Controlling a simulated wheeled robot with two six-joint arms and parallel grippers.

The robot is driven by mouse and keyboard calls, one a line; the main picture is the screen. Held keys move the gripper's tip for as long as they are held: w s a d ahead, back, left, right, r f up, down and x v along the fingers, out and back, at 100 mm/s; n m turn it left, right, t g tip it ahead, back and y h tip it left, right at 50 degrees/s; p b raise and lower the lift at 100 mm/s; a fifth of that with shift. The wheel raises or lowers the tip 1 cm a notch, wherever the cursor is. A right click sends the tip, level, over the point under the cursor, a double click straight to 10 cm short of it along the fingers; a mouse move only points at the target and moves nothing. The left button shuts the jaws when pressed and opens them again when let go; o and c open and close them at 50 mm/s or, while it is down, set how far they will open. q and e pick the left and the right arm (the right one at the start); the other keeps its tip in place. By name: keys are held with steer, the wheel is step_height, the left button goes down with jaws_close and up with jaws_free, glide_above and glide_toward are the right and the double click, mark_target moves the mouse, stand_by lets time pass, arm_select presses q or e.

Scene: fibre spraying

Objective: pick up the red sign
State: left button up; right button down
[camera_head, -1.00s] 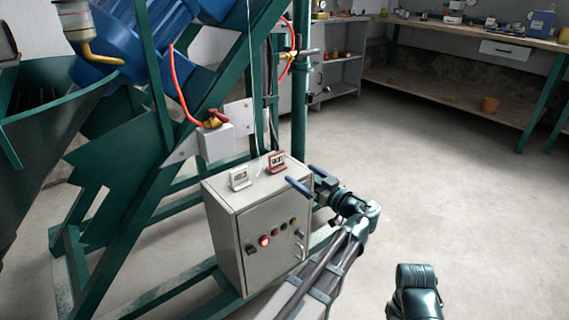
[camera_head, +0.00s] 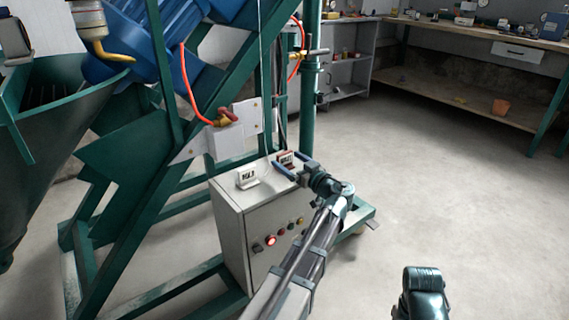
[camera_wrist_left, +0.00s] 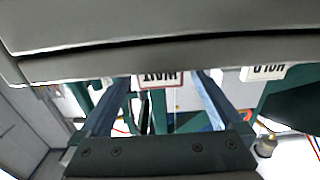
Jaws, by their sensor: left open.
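The red sign (camera_head: 286,158) is a small reddish-brown stand with a white lettered face on top of the grey control box (camera_head: 232,207). My left gripper (camera_head: 290,165) is at the sign, open, with its two blue fingers pointing toward it, and partly covers it in the head view. In the left wrist view the red-rimmed sign (camera_wrist_left: 158,80) shows upside down between the spread fingertips. I cannot tell whether the fingers touch it.
A white sign (camera_head: 247,177) stands on the box top just left of the red one. Open floor (camera_head: 430,170) lies to the right.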

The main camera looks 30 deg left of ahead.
mark_target(286, 155)
arm_select(q)
steer(key=x, duration=0.2)
steer(key=shift+w+a, duration=0.15)
steer(key=shift+a, duration=0.2)
steer(key=c, duration=1.3)
steer(key=shift+r, duration=0.1)
steer(key=shift+r+p, duration=0.55)
steer(key=shift+p, duration=0.2)
step_height(286, 155, up, 3)
steer(key=p, duration=0.3)
steer(key=s+d, duration=0.2)
steer(key=s, duration=0.3)
steer(key=s+d, duration=0.2)
steer(key=s, duration=0.2)
steer(key=s+d, duration=0.2)
steer(key=s, duration=0.3)
steer(key=shift+s+d+r+p, duration=0.15)
steer(key=shift+s+r+p, duration=0.15)
steer(key=shift+s+r, duration=0.1)
step_height(286, 155, up, 40)
steer(key=p, duration=3.9)
steer(key=shift+f+p, duration=0.2)
steer(key=shift+p, duration=0.15)
